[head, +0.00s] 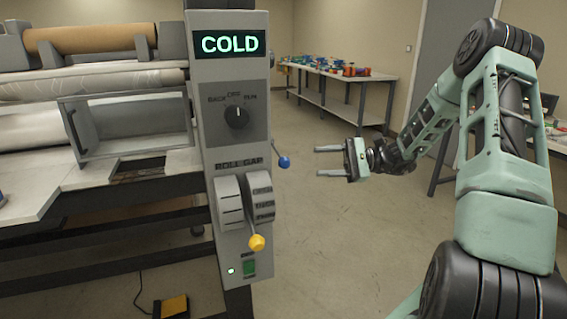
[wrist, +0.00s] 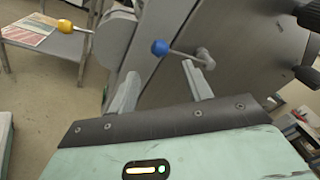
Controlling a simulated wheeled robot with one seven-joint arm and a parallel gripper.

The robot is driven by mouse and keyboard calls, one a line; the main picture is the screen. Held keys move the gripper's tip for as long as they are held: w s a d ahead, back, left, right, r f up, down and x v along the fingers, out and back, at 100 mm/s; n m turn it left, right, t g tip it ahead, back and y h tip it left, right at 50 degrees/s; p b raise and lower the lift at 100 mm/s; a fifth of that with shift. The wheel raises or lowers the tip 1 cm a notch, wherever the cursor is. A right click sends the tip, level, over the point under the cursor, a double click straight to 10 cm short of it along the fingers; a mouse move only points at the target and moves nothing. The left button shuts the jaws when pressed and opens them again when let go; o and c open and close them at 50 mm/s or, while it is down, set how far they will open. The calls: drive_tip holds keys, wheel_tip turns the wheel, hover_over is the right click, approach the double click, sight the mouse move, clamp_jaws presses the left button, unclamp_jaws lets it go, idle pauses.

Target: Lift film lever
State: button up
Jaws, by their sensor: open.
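A lever with a blue ball knob (head: 284,162) sticks out from the right side of the machine's control column; no label on it shows. In the wrist view its blue knob (wrist: 160,47) and thin metal rod lie just beyond my fingertips, roughly between the fingers. My gripper (head: 318,161) is open and empty, pointing left at the blue knob with a small gap in the head view. It also shows in the wrist view (wrist: 160,70). A second lever with a yellow knob (head: 257,242) sits on the column's front, under "ROLL GAP".
The control column (head: 202,120) has a display (head: 230,43) reading "COLD" and a dial (head: 236,117) marked BACK, OFF, RUN. Rollers (head: 90,38) stand to the left. A table with colourful items (head: 345,70) is at the back. The floor right of the column is clear.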

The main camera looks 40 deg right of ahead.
sight(285, 163)
drive_tip(key=x, duration=1.1)
drive_tip(key=shift+p, duration=0.4)
clamp_jaws()
